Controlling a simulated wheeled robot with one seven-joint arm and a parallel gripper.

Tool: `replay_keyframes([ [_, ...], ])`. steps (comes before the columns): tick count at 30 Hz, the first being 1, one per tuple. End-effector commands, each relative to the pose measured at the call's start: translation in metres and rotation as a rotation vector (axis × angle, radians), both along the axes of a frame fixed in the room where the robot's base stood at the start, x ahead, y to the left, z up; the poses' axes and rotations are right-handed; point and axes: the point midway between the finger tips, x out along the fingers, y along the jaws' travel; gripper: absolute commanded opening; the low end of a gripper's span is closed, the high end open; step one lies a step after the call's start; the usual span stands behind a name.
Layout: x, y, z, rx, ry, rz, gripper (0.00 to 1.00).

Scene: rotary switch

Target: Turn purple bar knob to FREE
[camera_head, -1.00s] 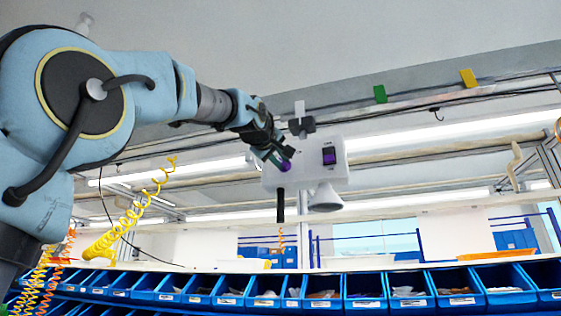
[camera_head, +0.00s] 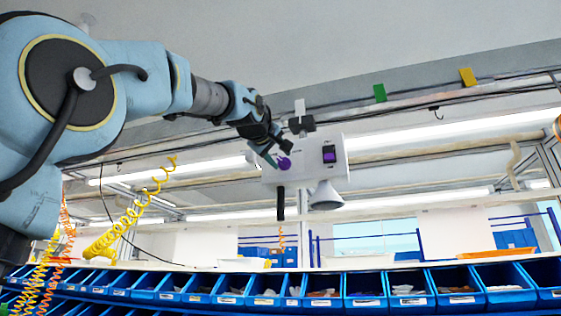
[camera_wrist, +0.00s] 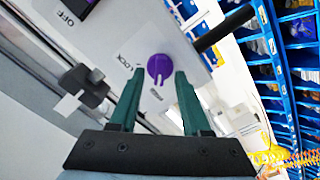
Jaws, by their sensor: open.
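The purple bar knob (camera_head: 284,163) is on the front of a white box (camera_head: 303,173) hanging at the middle of the head view. In the wrist view the knob (camera_wrist: 159,69) is round, with a raised bar running roughly up and down in the picture. A LOCK label (camera_wrist: 127,58) is printed to its upper left; a faint mark below the knob is unreadable. My gripper (camera_head: 270,158) is open at the knob's left. In the wrist view its green fingertips (camera_wrist: 159,73) lie either side of the knob, with visible gaps and apparently not touching it.
A purple-and-black switch (camera_head: 329,155) sits right of the knob on the box; an OFF label (camera_wrist: 71,14) is beside it in the wrist view. A dark bar (camera_head: 281,203) and white cone (camera_head: 326,196) are below. Blue bins (camera_head: 362,290) line the bottom.

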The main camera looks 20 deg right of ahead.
Motion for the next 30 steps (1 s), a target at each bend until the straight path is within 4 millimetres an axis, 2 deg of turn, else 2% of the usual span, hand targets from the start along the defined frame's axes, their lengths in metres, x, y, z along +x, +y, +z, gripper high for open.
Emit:
replay_keyframes([
  [9, -0.046, 0.044, -0.004, -0.001, -0.002, 0.002, 0.47],
  [15, -0.064, 0.06, -0.002, -0.001, -0.001, 0.001, 0.47],
  [30, -0.068, 0.064, -0.001, 0.0, 0.0, 0.0, 0.47],
])
